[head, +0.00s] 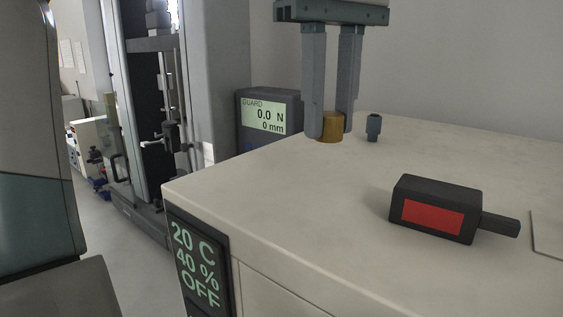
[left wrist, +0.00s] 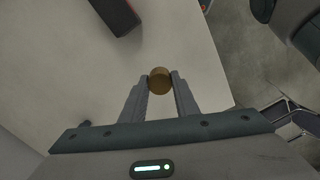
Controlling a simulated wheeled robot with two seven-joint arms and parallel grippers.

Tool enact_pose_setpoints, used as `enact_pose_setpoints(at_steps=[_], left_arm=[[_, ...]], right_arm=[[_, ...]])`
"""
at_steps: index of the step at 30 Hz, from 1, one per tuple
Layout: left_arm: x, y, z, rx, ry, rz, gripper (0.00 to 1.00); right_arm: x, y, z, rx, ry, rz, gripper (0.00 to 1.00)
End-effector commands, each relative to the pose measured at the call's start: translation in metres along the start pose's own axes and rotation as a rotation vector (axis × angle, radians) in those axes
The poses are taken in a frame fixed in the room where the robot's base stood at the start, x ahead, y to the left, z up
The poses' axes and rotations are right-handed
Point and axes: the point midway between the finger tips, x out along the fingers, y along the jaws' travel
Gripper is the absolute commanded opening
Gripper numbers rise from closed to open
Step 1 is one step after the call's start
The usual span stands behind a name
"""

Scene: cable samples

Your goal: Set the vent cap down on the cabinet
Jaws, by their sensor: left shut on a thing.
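The vent cap (head: 331,127) is a small brown-orange cylinder at the far left part of the cabinet top (head: 300,190). My left gripper (head: 330,134) comes down from above, with one finger on each side of the cap, and is shut on it. The cap's base is at or very near the cabinet top; I cannot tell whether it touches. In the left wrist view the cap (left wrist: 160,81) sits between the fingertips (left wrist: 160,79) over the pale cabinet top (left wrist: 70,70), near its edge. My right gripper is not in view.
A small dark grey fitting (head: 373,128) stands just right of the cap. A black device with a red face (head: 434,211) lies nearer on the top. A display unit (head: 268,120) stands behind the cabinet's left edge.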

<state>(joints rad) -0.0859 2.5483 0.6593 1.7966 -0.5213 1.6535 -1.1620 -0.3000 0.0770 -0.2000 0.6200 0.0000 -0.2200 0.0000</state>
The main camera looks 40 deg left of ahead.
Motion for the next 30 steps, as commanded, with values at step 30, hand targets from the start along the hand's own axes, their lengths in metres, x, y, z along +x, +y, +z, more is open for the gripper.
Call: enact_pose_setpoints(at_steps=[30], left_arm=[[0.055,-0.044,-0.042,0.001,-0.001,-0.002,0.00]], right_arm=[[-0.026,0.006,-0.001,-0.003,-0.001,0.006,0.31]])
